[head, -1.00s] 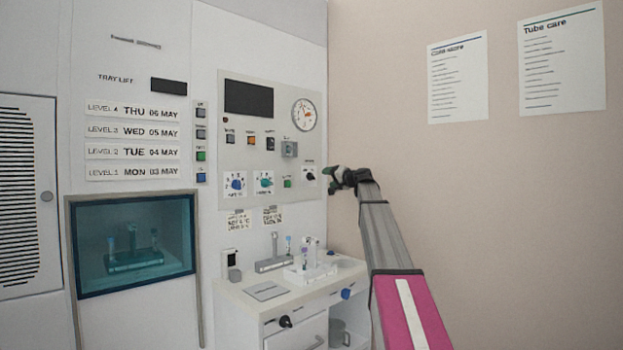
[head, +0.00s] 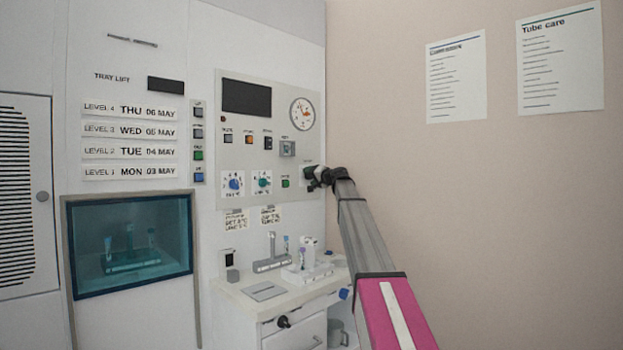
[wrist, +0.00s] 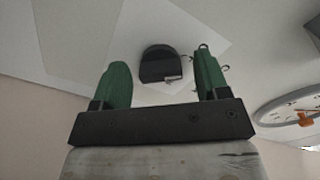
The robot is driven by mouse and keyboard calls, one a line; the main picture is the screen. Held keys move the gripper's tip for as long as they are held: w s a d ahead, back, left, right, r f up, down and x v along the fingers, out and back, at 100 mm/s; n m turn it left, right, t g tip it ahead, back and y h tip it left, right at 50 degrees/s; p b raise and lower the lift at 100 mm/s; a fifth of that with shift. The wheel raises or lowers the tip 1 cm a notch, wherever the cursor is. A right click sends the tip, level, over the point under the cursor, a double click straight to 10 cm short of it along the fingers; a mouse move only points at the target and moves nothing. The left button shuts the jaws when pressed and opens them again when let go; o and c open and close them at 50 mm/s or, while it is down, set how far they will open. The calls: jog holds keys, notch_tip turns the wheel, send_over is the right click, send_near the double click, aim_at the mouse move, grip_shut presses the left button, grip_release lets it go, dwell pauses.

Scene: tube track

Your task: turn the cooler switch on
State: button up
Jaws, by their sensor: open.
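A black rotary knob (wrist: 160,62) on a white plate shows between my fingers in the wrist view. It is at the lower right of the grey control panel (head: 290,195), and in the head view my gripper hides most of it. Its label is too blurred to read, so I cannot confirm that it is the cooler switch. My gripper (head: 309,178) is open in front of it. The green fingers also show in the wrist view (wrist: 160,57), one on each side of the knob, with a visible gap to both.
A round gauge (head: 302,114) is above. The beige wall (head: 450,200) is close on the right. A counter (head: 265,290) with tube racks stands below.

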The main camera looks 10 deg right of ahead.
jog(key=c, duration=0.9)
jog(key=shift+m, duration=7.9)
